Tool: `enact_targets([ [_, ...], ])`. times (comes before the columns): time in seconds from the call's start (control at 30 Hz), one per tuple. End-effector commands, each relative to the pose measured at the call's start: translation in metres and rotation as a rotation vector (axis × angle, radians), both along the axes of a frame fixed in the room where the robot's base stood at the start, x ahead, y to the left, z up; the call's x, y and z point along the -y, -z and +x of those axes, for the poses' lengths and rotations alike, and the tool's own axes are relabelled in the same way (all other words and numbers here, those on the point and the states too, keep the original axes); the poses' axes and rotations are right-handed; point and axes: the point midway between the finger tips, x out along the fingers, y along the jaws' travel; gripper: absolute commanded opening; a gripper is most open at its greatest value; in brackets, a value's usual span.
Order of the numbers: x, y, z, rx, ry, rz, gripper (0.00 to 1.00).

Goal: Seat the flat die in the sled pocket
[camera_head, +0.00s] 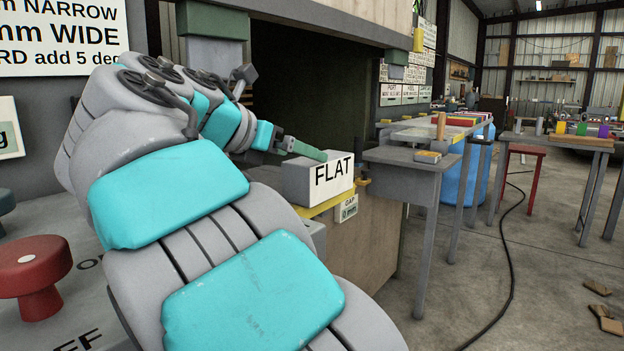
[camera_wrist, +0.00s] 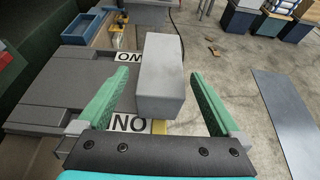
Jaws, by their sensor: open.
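The flat die (camera_head: 302,186), a grey block with a white face lettered FLAT, sits at the edge of the machine bed, above a yellow strip (camera_head: 325,204). In the wrist view the grey block (camera_wrist: 161,72) lies between my gripper's green fingers. My gripper (camera_head: 305,152) is open. Its fingers stand on either side of the block with a visible gap at each side, so it is not gripped. In the head view one finger shows at the block's top. The sled pocket cannot be made out clearly; grey stepped surfaces (camera_wrist: 55,92) lie left of the block in the wrist view.
A sign reading GAP 0 mm (camera_head: 346,208) hangs below the die. A grey side table (camera_head: 405,157) stands to its right. A red knob (camera_head: 35,270) is at front left. A dark cable (camera_head: 510,270) crosses the floor. The dark machine opening (camera_head: 310,95) is behind.

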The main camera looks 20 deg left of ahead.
Motion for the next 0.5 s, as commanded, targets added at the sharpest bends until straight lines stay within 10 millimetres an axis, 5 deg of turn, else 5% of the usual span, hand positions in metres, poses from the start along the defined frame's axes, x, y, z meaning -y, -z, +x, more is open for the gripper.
enact_targets([
  [0.5,0.023,0.022,0.051,-0.002,-0.002,-0.001,1.0],
])
